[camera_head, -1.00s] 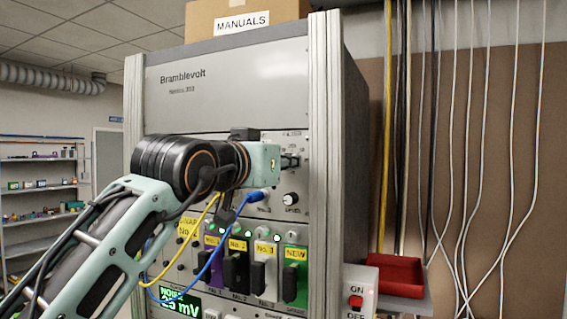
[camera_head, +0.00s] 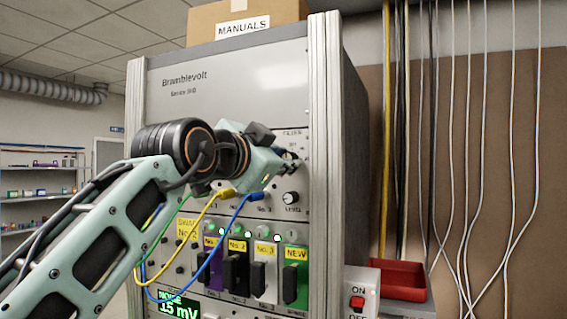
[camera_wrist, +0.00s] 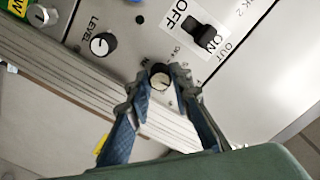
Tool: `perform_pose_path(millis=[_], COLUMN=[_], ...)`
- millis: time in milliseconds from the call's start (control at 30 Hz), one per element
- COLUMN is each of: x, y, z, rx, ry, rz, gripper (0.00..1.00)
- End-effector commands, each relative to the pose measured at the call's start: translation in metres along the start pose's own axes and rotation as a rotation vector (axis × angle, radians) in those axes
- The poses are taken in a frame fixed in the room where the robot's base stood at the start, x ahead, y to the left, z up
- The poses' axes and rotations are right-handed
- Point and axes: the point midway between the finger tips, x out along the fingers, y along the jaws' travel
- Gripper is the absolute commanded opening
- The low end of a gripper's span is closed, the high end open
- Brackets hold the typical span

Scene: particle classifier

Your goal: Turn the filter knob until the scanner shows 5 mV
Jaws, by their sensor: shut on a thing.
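The filter knob, a small black knob with a pale face (camera_wrist: 160,76), sits between my fingertips in the wrist view. My gripper (camera_wrist: 158,80) is shut on it, one finger on each side. In the head view my gripper (camera_head: 288,160) reaches the upper right of the panel, tilted, and mostly hides the knob. The scanner display (camera_head: 178,308) shows green text, "NOISE" above a value ending in 5 mV. Its first digit is hard to read.
The level knob (camera_head: 291,198) is just below my gripper. Yellow (camera_head: 205,215) and blue (camera_head: 225,225) cables hang under my wrist. Several module handles stick out below, including one labelled NEW (camera_head: 296,275). A red on/off switch (camera_head: 357,302) stands at lower right.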

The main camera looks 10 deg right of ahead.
Motion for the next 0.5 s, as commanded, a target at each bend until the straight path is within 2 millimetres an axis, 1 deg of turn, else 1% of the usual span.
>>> perform_pose_path(millis=[200,500], x=[-0.0003,-0.0002], y=[-0.0006,-0.0008], z=[-0.0003,-0.0006], rx=[0.060,0.078], ry=[0.001,0.001], rz=[-0.001,-0.001], gripper=[0.00,0.00])
